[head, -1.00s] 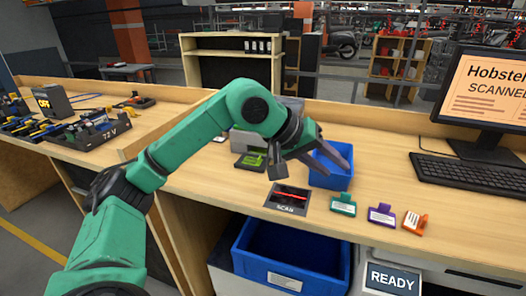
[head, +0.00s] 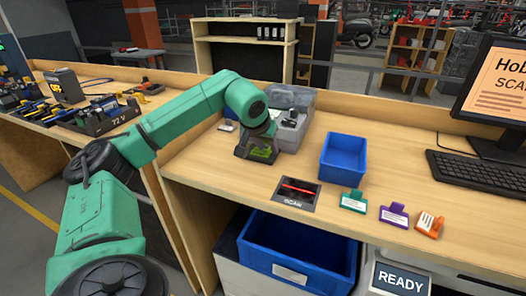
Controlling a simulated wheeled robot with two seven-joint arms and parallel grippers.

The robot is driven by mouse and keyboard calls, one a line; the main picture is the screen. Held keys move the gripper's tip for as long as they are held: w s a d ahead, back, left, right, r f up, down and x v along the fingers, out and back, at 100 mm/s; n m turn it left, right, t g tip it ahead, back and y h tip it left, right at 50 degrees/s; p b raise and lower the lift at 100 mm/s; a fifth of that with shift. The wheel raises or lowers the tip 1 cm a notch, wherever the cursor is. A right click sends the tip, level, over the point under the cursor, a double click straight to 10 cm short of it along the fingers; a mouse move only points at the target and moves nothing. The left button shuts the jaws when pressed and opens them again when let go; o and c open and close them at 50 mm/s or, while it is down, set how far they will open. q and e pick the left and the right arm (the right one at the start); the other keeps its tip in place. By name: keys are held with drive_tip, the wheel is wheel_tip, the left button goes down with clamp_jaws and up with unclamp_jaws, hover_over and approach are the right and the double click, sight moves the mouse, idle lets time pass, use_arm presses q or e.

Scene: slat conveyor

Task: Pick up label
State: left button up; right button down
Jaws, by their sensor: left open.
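Three clip-like tags with white labels lie in a row near the counter's front edge: a green tag (head: 353,201), a purple tag (head: 394,214) and an orange tag (head: 429,223). They lie apart from the gripper. Which one is the task's label is not clear. My right gripper is not in view.
A grey unit (head: 292,98) stands behind the gripper. A blue bin (head: 343,158) and a black SCAN plate (head: 297,193) with a red line are on the counter. A keyboard (head: 480,172) and monitor are right. A larger blue crate (head: 298,246) sits below the front edge.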

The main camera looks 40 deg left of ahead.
sight(268, 150)
use_arm(q)
drive_tip(key=shift+w+f, duration=0.2)
drive_tip(key=shift+f, duration=0.1)
clamp_jaws()
drive_tip(key=shift+r, duration=0.1)
wheel_tip(268, 150, up, 20)
drive_tip(key=p, duration=0.3)
drive_tip(key=shift+p, duration=0.35)
